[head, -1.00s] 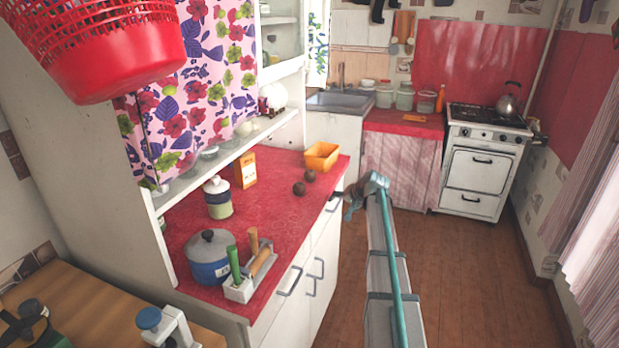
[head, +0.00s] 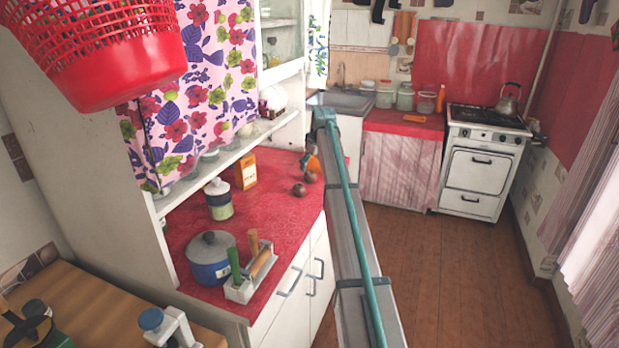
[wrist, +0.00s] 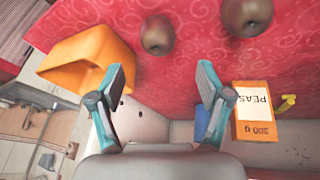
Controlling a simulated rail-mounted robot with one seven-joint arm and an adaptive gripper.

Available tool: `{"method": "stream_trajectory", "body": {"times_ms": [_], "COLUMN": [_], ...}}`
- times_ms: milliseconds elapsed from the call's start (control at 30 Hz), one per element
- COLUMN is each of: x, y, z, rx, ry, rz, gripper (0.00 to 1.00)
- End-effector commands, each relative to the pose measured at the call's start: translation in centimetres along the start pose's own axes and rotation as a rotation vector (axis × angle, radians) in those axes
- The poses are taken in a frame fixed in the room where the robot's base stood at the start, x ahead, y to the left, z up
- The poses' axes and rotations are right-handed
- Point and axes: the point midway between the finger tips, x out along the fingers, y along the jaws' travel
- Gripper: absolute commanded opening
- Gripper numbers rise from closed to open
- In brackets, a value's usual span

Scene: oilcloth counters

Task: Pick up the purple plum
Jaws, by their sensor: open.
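Two dark, brownish round fruits lie near each other on the red counter, one nearer (head: 299,190) and one farther (head: 310,178). In the wrist view they sit at the top, one left of centre (wrist: 157,36) and one right (wrist: 248,14), partly cut off. Neither is clearly purple, so I cannot tell which is the plum. My gripper (wrist: 162,82) is open and empty, its teal fingers spread apart. In the head view it is over the counter's far end, close behind the fruits and partly hidden by my arm. It appears apart from both fruits.
An orange bin (wrist: 72,52) stands beside the left finger, and a peas box (wrist: 256,122) is at right. The red counter (head: 270,215) also holds a lidded jar (head: 219,199), a blue pot (head: 211,259) and a utensil caddy (head: 251,274). A shelf (head: 225,160) overhangs its back.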

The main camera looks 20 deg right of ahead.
Motion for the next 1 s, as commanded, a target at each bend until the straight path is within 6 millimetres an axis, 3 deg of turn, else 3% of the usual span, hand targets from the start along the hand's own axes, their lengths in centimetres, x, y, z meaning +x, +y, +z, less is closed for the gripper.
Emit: {"method": "stream_trajectory", "body": {"times_ms": [133, 367, 700, 967, 1000], "x": [1.9, 3.2, 7.3, 7.7, 7.7], "y": [0.1, 0.1, 0.4, 0.3, 0.3], "z": [-0.1, 0.0, 0.3, 0.4, 0.4], "rx": [0.001, 0.002, 0.002, 0.003, 0.003], "ry": [0.000, 0.000, 0.001, 0.002, 0.002], "rz": [-0.001, -0.001, -0.001, 0.000, 0.000], "gripper": [0.77, 0.77, 0.77, 0.77, 0.71]}}
